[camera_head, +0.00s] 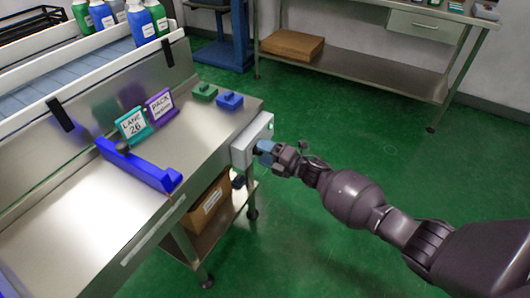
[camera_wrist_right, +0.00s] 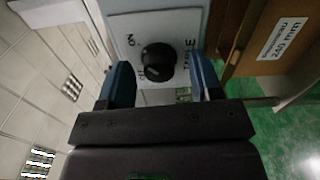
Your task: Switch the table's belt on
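The switch box (camera_head: 252,140) is a light grey box on the right end of the steel table (camera_head: 75,235). In the right wrist view its white plate (camera_wrist_right: 185,25) carries a round black knob (camera_wrist_right: 158,62), with lettering including "TABLE" beside it. My right gripper (camera_head: 268,152) is at the face of the box. In the wrist view its two blue fingers stand open (camera_wrist_right: 160,72), one on each side of the knob, with a gap visible on both sides. In the head view the gripper hides the knob. My left gripper is not in view.
On the table are a blue bar (camera_head: 140,165), a teal sign (camera_head: 134,124), a purple sign (camera_head: 160,104), a green block (camera_head: 204,92) and a blue block (camera_head: 230,101). Bottles (camera_head: 140,25) stand behind. A cardboard box (camera_head: 208,205) sits on the lower shelf. Green floor is clear to the right.

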